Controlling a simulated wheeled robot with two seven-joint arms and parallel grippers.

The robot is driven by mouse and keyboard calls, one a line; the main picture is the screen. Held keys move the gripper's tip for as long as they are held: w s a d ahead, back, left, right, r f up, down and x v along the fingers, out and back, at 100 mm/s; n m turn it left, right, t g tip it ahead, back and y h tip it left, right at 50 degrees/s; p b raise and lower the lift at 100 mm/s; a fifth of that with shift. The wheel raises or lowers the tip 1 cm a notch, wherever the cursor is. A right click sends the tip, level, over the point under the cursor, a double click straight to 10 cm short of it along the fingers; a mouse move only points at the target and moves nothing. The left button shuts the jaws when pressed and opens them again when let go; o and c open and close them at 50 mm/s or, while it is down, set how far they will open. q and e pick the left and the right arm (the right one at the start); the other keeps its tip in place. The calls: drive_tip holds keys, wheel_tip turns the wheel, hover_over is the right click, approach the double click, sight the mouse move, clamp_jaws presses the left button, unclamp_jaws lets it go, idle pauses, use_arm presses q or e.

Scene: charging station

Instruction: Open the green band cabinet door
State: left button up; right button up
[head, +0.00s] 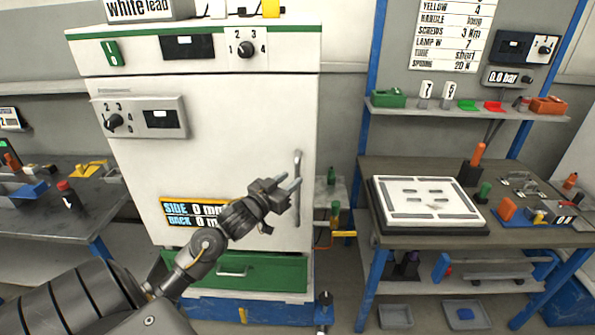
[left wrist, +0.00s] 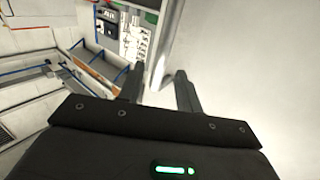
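The white cabinet (head: 235,140) with a green band (head: 295,29) along its top edge stands in the middle of the head view, its door closed. A vertical grey bar handle (head: 297,215) is at the door's right side. My left gripper (head: 288,187) is at the handle's upper middle, fingers pointing right towards it. In the left wrist view the two fingers (left wrist: 157,86) are apart, and a pale grey bar or edge (left wrist: 163,55) shows beyond and between them. I cannot tell whether the fingers touch the handle. My right gripper is not in view.
A green drawer (head: 270,271) sits below the door. A workbench (head: 480,237) with a white panel (head: 425,200) stands close on the right. Another bench (head: 60,215) is on the left.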

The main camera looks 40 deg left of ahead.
sight(297, 174)
use_arm(q)
drive_tip(key=shift+w+a+p, duration=0.15)
drive_tip(key=shift+w+p, duration=0.35)
drive_tip(key=shift+w, duration=1.8)
clamp_jaws()
